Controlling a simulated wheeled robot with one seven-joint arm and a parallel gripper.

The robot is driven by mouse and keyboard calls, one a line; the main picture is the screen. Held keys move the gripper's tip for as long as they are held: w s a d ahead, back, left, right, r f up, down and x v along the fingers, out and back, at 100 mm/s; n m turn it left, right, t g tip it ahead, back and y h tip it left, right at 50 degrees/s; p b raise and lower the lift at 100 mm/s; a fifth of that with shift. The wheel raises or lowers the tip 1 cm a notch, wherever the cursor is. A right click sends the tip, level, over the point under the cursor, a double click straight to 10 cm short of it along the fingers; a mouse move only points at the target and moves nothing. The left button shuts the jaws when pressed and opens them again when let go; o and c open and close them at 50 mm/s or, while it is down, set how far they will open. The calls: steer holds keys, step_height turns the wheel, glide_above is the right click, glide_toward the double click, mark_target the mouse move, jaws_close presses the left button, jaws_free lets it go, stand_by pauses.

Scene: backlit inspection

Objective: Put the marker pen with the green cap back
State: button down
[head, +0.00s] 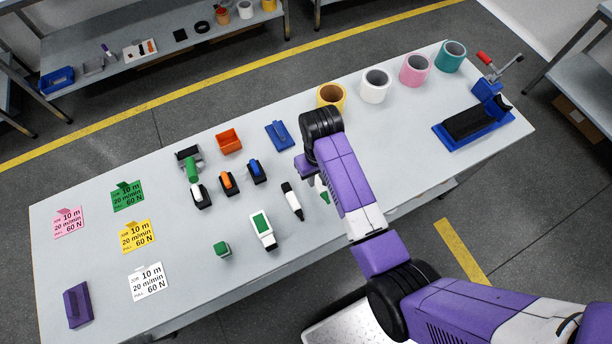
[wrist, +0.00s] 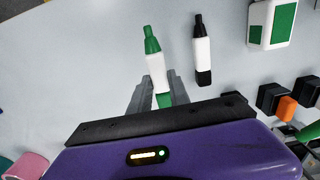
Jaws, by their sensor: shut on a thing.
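The marker pen with the green cap (wrist: 152,61) has a white barrel and a green lower end. In the wrist view my gripper (wrist: 159,86) has its two grey fingers shut on its lower part, with the green cap pointing away. In the head view only a small green and white piece of the pen (head: 324,197) shows beside my purple arm, which hides my gripper's fingers. I cannot tell whether the pen touches the table. A second marker with a black cap (head: 292,202) lies to the left of it, also visible in the wrist view (wrist: 202,52).
A white device with a green panel (head: 263,231) and a small green-topped block (head: 222,249) are left of the pens. Tape rolls (head: 375,86) line the back edge.

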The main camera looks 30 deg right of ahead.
mark_target(316, 186)
steer(key=shift+f+b, duration=0.55)
steer(key=shift+f, duration=0.15)
step_height(316, 186, down, 4)
steer(key=b, duration=0.3)
steer(key=c, duration=1.2)
jaws_free()
steer(key=shift+r, duration=0.1)
steer(key=shift+c, duration=0.2)
steer(key=shift+f+b, duration=0.35)
steer(key=shift+b, duration=0.25)
steer(key=r, duration=0.5)
steer(key=s+r, duration=0.1)
steer(key=r, duration=0.2)
steer(key=shift+r+b, duration=0.1)
steer(key=shift+b, duration=0.2)
